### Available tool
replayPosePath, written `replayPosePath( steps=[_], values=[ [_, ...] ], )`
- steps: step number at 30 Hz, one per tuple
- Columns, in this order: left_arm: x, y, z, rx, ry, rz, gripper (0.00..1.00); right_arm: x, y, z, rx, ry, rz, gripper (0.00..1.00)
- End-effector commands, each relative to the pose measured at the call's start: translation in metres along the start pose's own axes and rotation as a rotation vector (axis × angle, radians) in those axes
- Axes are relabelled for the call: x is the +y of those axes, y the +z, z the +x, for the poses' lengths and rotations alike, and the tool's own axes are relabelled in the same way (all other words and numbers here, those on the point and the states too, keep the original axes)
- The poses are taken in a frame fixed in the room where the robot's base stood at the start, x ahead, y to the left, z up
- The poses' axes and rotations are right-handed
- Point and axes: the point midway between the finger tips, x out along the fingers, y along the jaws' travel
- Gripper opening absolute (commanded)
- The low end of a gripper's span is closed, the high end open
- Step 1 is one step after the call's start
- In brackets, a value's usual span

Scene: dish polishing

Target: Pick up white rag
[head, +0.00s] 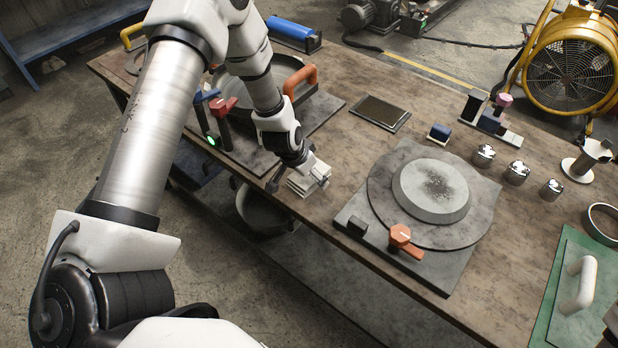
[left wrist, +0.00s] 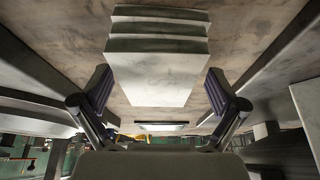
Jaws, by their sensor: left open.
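The white rag (head: 312,178) shows as a small stack of folded, pale layers at the front edge of the table, right of the polishing station with the red lever. In the left wrist view the stack (left wrist: 152,65) lies ahead of the palm, between the two fingers. My left gripper (left wrist: 158,80) is open, with one finger on each side of the stack and a gap to it on both sides. In the head view this gripper (head: 291,180) is low at the stack and partly hides its left side. My right gripper is not in view.
A turntable with a grey dish (head: 431,190) and an orange-knobbed lever (head: 402,240) stands to the right. A dark flat pad (head: 380,113) and a blue block (head: 439,132) lie behind. Several shiny metal cups (head: 516,172) stand further right, near a green board (head: 560,305).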

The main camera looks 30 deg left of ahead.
Motion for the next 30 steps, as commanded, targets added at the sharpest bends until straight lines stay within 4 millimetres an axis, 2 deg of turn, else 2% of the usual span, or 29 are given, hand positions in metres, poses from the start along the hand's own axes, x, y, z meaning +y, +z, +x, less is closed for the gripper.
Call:
replayPosePath(
  steps=[24,26,27,30],
  values=[
    [0.0001,0.0019,0.0036,0.0,0.0,-0.001,0.97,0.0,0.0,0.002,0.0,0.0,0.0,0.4],
    [0.0001,0.002,0.0036,0.0,0.0,-0.001,0.76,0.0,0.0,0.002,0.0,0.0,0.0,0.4],
    [0.0001,0.002,0.0036,0.0,0.0,-0.001,0.61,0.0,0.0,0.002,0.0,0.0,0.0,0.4],
    [0.0001,0.0021,0.0036,0.0,0.0,-0.001,0.32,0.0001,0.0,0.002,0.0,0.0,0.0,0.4]
  ],
)
